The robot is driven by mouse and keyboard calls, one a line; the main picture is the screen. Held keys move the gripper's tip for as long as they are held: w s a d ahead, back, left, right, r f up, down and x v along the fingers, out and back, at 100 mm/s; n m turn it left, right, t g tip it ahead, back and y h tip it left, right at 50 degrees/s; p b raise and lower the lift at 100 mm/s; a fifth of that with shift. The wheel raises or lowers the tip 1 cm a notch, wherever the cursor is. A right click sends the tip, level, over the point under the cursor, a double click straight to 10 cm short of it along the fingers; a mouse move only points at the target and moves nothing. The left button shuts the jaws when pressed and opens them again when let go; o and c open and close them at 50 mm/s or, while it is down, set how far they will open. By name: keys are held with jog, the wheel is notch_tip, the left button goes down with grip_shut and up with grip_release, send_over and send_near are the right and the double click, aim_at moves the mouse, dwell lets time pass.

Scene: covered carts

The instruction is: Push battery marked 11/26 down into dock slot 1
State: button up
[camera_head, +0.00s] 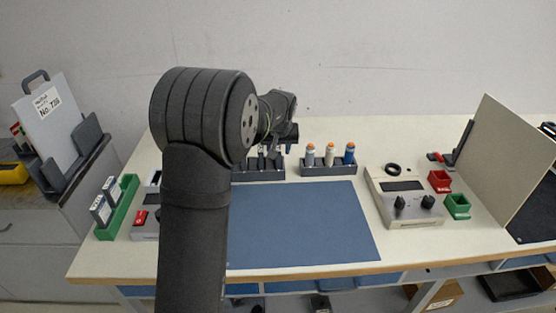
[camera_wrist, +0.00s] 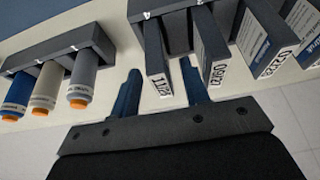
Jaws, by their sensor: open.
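The battery marked 11/26 (camera_wrist: 154,50) is a slim dark block with a white end label, partly blurred, in the wrist view. Its far end meets the grey dock (camera_wrist: 170,5); how deep it sits, and the slot number, I cannot read. My gripper (camera_wrist: 160,88) is open, with one blue finger on each side of the battery's labelled end and visible gaps between. In the head view my gripper (camera_head: 287,143) is over the dock (camera_head: 258,173) at the back of the table, and my arm hides part of the dock.
A battery marked 09/27 (camera_wrist: 207,50) stands close beside my right finger in the wrist view, with more labelled batteries (camera_wrist: 264,40) beyond. A rack (camera_head: 328,168) holds three orange-tipped cylinders. A control box (camera_head: 405,208) stands right. The blue mat (camera_head: 300,225) is clear.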

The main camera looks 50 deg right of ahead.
jog(key=x, duration=0.3)
jog(key=shift+r, duration=0.1)
grip_shut()
notch_tip(320, 180, up, 4)
jog(key=shift+r, duration=0.25)
jog(key=s+r, duration=0.6)
jog(key=s, duration=0.5)
jog(key=w+a+r, duration=0.2)
jog(key=w+a, duration=2.9)
jog(key=w, duration=0.2)
jog(key=shift+w+a+f, duration=0.1)
jog(key=shift+f, duration=1.4)
jog(key=shift+w+a+f, duration=0.1)
jog(key=shift+w+f, duration=0.05)
jog(key=shift+f, duration=1.3)
